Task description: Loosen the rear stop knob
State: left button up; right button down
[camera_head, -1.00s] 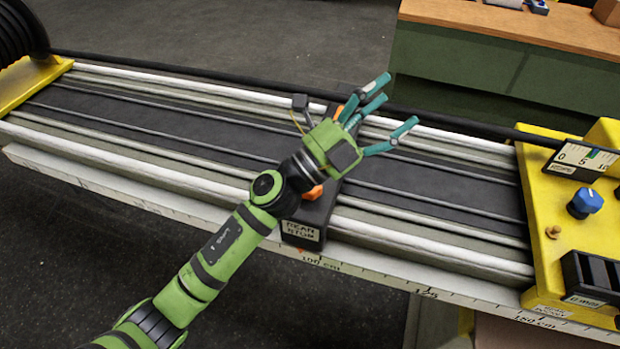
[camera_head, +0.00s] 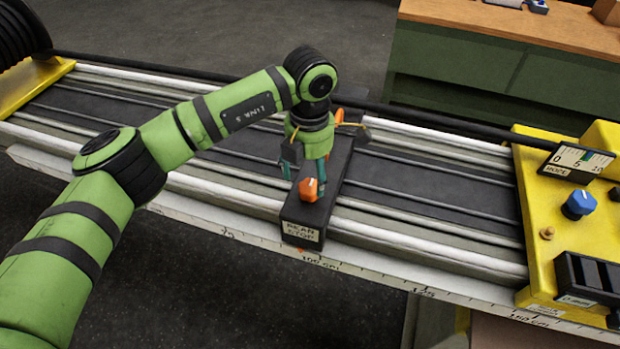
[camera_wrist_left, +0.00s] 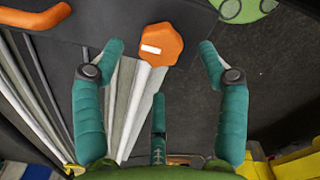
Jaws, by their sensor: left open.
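The rear stop (camera_head: 300,222) is a black block across the rails, with a "REAR STOP" label on its near end. Its orange knob (camera_head: 309,189), with a white mark, sits on top near that end. My left gripper (camera_head: 304,183) points down over the block, just behind the knob, with its teal fingers partly hidden by the wrist. In the left wrist view the knob (camera_wrist_left: 161,45) shows ahead, between and beyond the spread open fingertips (camera_wrist_left: 160,62). No contact with the knob is clear. My right gripper is not in view.
An orange piece (camera_head: 339,116) stands at the block's far end, beside my wrist. A yellow control panel (camera_head: 548,257) with a blue knob (camera_head: 579,204) is at the right. A black bar (camera_head: 440,120) runs along the rails' far side. The bed (camera_head: 430,182) between is clear.

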aim_at(310, 186)
pick_arm(q)
notch_tip(310, 186, down, 3)
jog(key=shift+f+p, duration=0.15)
jog(key=shift+p, duration=0.45)
jog(key=shift+f, duration=0.35)
jog(key=c, duration=1.2)
jog(key=shift+o, duration=0.2)
